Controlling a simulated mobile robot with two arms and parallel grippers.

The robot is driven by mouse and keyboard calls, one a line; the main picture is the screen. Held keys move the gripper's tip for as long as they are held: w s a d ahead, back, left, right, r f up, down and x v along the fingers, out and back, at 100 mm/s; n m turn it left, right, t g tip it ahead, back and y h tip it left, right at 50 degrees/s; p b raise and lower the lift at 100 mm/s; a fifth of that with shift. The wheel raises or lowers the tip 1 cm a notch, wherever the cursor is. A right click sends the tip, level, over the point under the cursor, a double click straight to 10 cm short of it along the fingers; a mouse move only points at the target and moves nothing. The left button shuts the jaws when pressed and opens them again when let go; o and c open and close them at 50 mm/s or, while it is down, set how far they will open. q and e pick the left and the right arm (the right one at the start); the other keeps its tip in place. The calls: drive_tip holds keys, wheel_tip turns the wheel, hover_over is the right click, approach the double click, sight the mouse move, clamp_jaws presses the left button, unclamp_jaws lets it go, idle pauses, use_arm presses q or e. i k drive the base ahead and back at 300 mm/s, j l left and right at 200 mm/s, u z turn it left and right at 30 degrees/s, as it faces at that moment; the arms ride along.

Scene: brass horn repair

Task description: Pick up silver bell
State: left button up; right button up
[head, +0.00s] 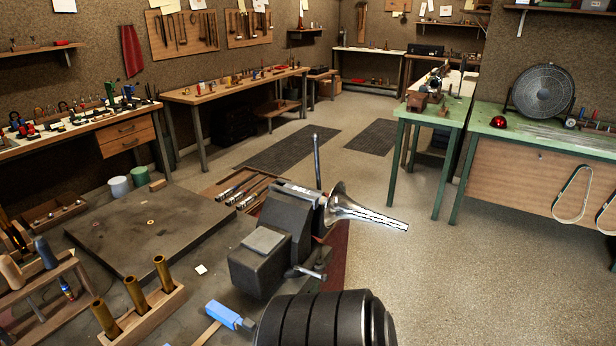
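The silver bell (348,209) is a shiny flared cone in the middle of the head view. It sits at the jaw end of a dark bench vise (272,243), with its wide flare toward the vise and its narrow end pointing right, past the bench edge. I cannot tell whether the jaws grip it or it only rests against them. Neither of my grippers is in view.
Open floor (480,270) lies right.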

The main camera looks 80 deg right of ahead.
sight(339, 206)
drive_tip(key=z, duration=2.9)
